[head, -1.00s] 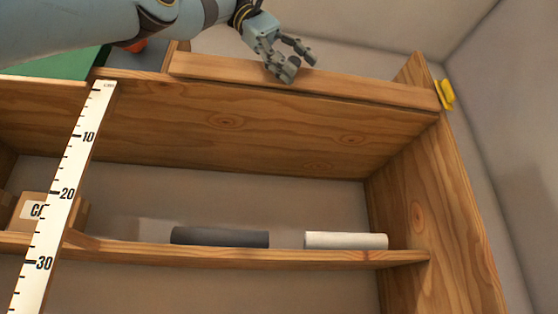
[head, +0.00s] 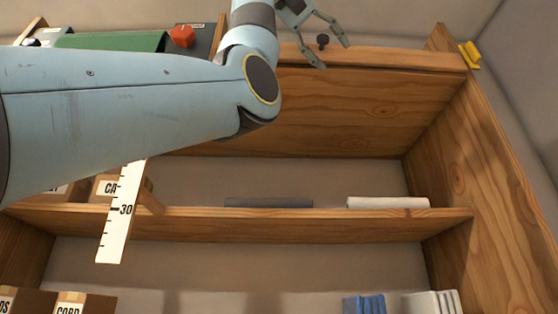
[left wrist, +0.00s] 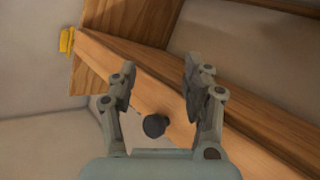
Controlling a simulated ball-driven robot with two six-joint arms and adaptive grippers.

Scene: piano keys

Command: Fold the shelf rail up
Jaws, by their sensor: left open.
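The shelf rail (head: 410,59) is a long wooden strip along the front edge of the top shelf, seen in the head view. It runs diagonally across the left wrist view (left wrist: 135,72). A dark round knob (head: 322,40) shows by its upper edge. In the left wrist view the knob (left wrist: 154,126) lies between the finger bases. My left gripper (head: 333,56) is open over the rail, with its fingers (left wrist: 160,68) spread and nothing gripped. I cannot tell whether either finger touches the rail. My left arm hides the rail's left part. My right gripper is out of view.
A yellow piece (head: 469,54) sits on the right upright's top corner. A green item (head: 112,41) and a red object (head: 182,36) are on the top at left. Dark (head: 268,202) and white (head: 388,202) rolls lie on the shelf below. A ruler (head: 122,215) hangs in front.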

